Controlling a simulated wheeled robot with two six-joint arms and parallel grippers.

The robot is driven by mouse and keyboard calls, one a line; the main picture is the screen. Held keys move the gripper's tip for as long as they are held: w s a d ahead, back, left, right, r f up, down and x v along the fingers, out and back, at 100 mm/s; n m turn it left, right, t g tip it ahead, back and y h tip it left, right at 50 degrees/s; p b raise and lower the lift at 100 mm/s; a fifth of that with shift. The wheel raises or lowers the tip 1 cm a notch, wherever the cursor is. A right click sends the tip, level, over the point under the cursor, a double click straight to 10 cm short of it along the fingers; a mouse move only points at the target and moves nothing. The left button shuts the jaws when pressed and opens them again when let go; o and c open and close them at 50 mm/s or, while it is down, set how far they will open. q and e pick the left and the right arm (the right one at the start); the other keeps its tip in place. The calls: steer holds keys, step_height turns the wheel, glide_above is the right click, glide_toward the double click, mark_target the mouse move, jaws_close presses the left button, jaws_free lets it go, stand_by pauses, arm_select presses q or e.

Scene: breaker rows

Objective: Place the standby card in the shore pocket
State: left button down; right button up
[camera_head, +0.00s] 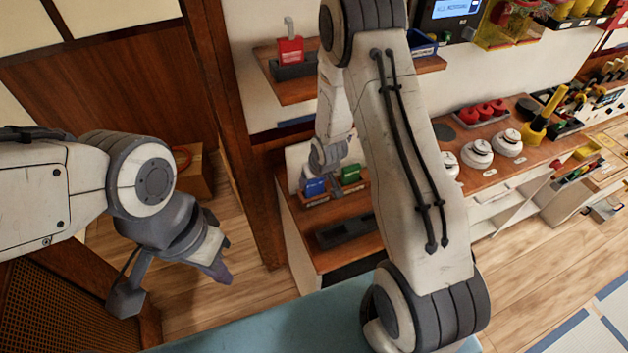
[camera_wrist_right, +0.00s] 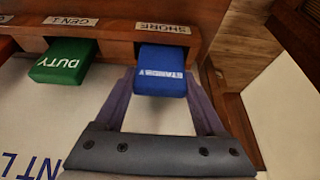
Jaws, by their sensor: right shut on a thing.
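The blue standby card (camera_wrist_right: 161,72) stands at the shore pocket (camera_wrist_right: 162,38) of a wooden rack, under its SHORE label; it also shows in the head view (camera_head: 314,187). Its far end meets the rack; how deep it sits I cannot tell. My right gripper (camera_wrist_right: 161,92) is shut on the card, one finger on each side. In the head view the right gripper (camera_head: 316,176) is small and partly hides the card. My left gripper (camera_head: 222,268) hangs at the left, away from the rack; its finger gap is not clear.
A green DUTY card (camera_wrist_right: 62,60) sits beside it at the GEN 1 pocket (camera_wrist_right: 70,22). A red tag (camera_head: 290,50) stands on the upper shelf (camera_head: 300,90). A dark tray (camera_head: 345,232) lies in front of the rack. My right arm hides part of the counter.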

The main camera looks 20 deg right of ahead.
steer(key=shift+f, duration=0.2)
